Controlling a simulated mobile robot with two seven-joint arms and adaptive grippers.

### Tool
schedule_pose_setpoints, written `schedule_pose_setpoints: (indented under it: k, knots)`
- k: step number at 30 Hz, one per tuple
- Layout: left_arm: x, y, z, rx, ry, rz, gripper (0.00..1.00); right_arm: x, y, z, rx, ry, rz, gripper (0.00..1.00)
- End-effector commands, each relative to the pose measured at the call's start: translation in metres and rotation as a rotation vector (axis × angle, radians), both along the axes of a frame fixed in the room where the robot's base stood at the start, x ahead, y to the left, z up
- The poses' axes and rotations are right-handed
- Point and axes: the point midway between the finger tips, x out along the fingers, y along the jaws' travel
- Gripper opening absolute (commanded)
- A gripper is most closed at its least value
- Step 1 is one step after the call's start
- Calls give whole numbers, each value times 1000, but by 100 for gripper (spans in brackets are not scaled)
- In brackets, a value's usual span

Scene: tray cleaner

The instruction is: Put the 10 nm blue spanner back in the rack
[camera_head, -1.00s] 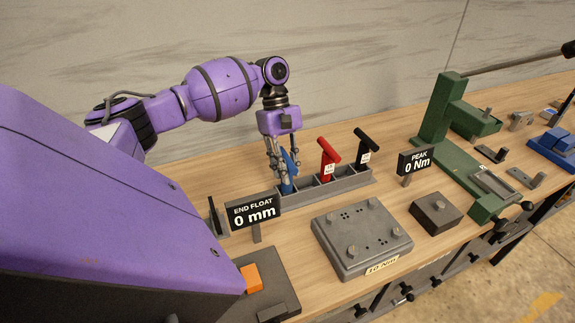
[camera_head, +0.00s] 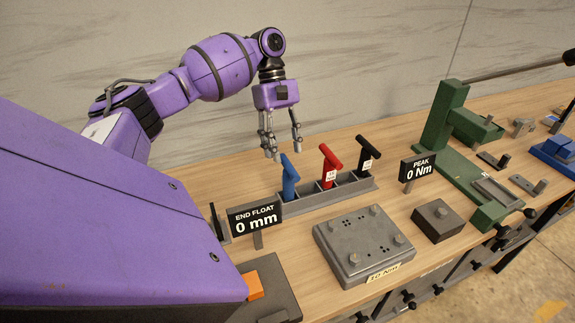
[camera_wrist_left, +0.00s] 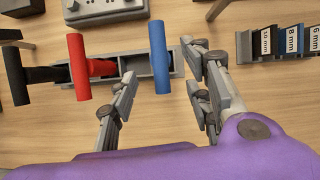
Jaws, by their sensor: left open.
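The blue spanner (camera_head: 289,178) stands in the left slot of the grey rack (camera_head: 345,190), beside the red spanner (camera_head: 329,164) and the black spanner (camera_head: 368,153). In the left wrist view the blue spanner (camera_wrist_left: 159,57) shows from above with its T-handle, in the rack's end slot. My left gripper (camera_head: 285,155) is open and empty, just above and behind the blue spanner, apart from it. Its open fingers (camera_wrist_left: 165,97) also show in the left wrist view. The blue spanner's label is not visible. My right gripper is out of view.
An END FLOAT sign (camera_head: 254,217) stands left in front of the rack. A grey bolted plate (camera_head: 362,244) and a dark block (camera_head: 438,220) lie in front. A PEAK sign (camera_head: 418,168) and a green press (camera_head: 445,115) stand to the right. Labelled blocks (camera_wrist_left: 290,42) show in the wrist view.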

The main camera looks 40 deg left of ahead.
Motion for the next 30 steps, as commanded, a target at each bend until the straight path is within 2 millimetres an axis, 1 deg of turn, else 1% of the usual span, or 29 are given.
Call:
schedule_pose_setpoints:
  k: [1, 3, 6, 9, 30]
  knots:
    - [3, 4, 10, 0, -3, 2, 45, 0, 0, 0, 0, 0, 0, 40]
    - [4, 8, 20, 0, -1, 2, 45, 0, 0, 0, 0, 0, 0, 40]
    - [7, 12, 31, 0, -1, 2, 45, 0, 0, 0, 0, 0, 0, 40]
    - [7, 14, 36, 0, 2, 1, 45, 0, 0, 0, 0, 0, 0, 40]
    - [7, 15, 38, -1, 1, 0, 45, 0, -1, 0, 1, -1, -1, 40]
